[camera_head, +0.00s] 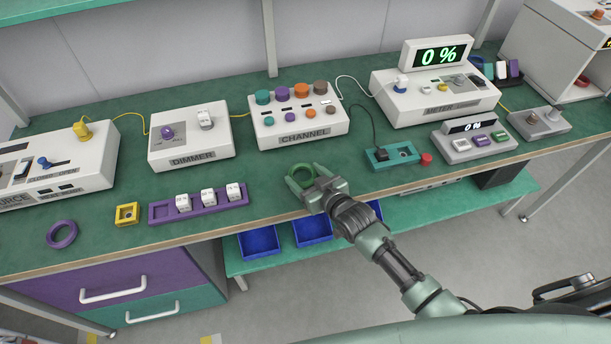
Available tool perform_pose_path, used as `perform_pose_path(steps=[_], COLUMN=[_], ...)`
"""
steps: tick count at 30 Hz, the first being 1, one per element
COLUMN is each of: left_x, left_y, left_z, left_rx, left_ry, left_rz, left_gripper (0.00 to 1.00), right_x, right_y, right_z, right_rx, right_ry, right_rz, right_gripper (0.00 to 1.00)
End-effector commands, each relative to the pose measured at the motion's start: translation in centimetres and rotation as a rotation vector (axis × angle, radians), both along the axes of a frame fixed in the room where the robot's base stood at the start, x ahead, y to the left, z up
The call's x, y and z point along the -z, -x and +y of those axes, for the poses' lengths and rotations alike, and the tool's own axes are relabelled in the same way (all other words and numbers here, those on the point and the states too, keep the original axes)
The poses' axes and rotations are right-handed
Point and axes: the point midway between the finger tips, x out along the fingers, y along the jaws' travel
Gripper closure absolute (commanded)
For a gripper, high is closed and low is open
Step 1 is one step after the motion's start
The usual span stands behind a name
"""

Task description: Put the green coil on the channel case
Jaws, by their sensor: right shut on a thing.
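The green coil (303,170) is a small ring at the front middle of the green bench. My right gripper (303,176) is shut on it, with one finger on each side. Whether the coil touches the bench top or is a little above it, I cannot tell. The channel case (297,126) is a white box labelled CHANNEL just behind the gripper. Several coloured knobs in teal, purple, orange and brown stand on its top. My left gripper is not in view.
A purple coil (62,234) lies at the left. A purple rack (199,204) with white blocks and a yellow block (127,213) lie left of the gripper. A teal box (391,157) is at its right. The dimmer case (190,137) and meter case (435,98) flank the channel case.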

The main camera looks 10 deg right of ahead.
Motion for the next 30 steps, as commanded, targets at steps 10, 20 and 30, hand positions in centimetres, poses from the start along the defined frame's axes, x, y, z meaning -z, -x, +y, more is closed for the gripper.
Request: perform_pose_path(steps=[10,20,30], left_x=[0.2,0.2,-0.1], left_y=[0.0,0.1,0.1], left_z=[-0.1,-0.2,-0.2], left_rx=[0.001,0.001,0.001], left_ry=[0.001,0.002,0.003], left_rz=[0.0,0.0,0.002], left_gripper=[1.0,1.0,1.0], right_x=[0.4,0.4,-0.6], right_y=[0.0,0.0,2.0], right_z=[0.0,0.0,-0.7], right_rx=[0.0,0.0,0.0], right_ry=[0.0,0.0,0.0], right_rz=[-0.001,-0.001,0.0], right_gripper=[0.69,0.09,0.09])
